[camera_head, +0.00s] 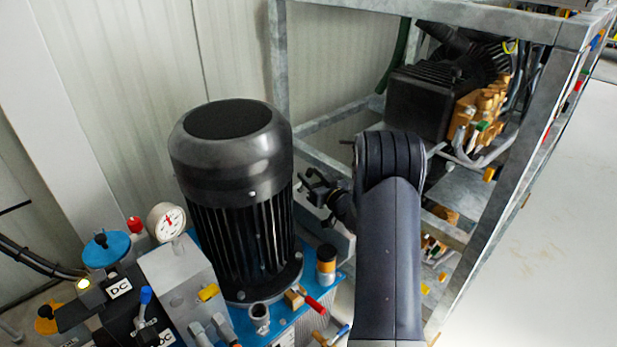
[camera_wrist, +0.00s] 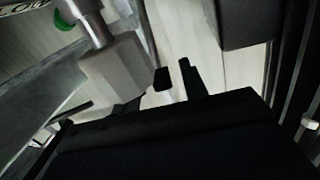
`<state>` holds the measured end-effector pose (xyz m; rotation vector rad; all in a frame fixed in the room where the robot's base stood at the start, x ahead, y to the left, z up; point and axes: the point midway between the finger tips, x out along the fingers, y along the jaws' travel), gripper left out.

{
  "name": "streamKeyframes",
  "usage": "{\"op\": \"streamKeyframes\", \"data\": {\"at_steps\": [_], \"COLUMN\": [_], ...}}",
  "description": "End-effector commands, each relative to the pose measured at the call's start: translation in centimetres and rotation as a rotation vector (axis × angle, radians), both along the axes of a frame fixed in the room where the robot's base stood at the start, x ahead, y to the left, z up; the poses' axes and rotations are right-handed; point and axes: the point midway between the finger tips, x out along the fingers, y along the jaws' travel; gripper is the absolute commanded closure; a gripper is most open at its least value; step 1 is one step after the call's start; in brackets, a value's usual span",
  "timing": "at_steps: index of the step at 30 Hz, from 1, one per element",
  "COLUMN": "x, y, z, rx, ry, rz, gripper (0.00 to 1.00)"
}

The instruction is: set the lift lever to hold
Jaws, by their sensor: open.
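Several small levers show at the lower part of the head view: a blue-knobbed lever (camera_head: 145,297) on the black block at the left, a red-handled lever (camera_head: 315,305) and another blue-handled lever (camera_head: 342,331) at the front of the blue base. I cannot tell which is the lift lever, and no hold marking is readable. My gripper (camera_head: 308,186) is open and empty, just right of the black motor, above and behind these levers. In the wrist view its dark fingertips (camera_wrist: 175,76) stand apart with nothing between them.
The tall black motor (camera_head: 240,190) stands on the blue base (camera_head: 290,325), with a pressure gauge (camera_head: 167,222) to its left. A grey metal frame (camera_head: 500,215) encloses the right side. A grey block (camera_wrist: 118,75) is close to my fingers in the wrist view.

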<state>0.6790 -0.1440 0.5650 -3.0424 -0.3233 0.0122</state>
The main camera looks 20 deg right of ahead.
Motion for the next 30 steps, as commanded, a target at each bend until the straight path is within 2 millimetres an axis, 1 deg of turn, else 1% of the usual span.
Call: {"op": "streamKeyframes", "data": {"at_steps": [3, 6, 15, 30], "x": [1.2, 1.7, 1.9, 1.9], "y": [0.2, 0.4, 0.4, 0.4], "z": [-0.1, -0.1, 0.0, 0.0], "rx": [-0.001, 0.0, 0.0, 0.0], "ry": [-0.001, 0.001, 0.001, 0.001], "rz": [0.0, -0.001, -0.001, -0.001], "gripper": [0.59, 0.59, 0.59, 1.0]}}
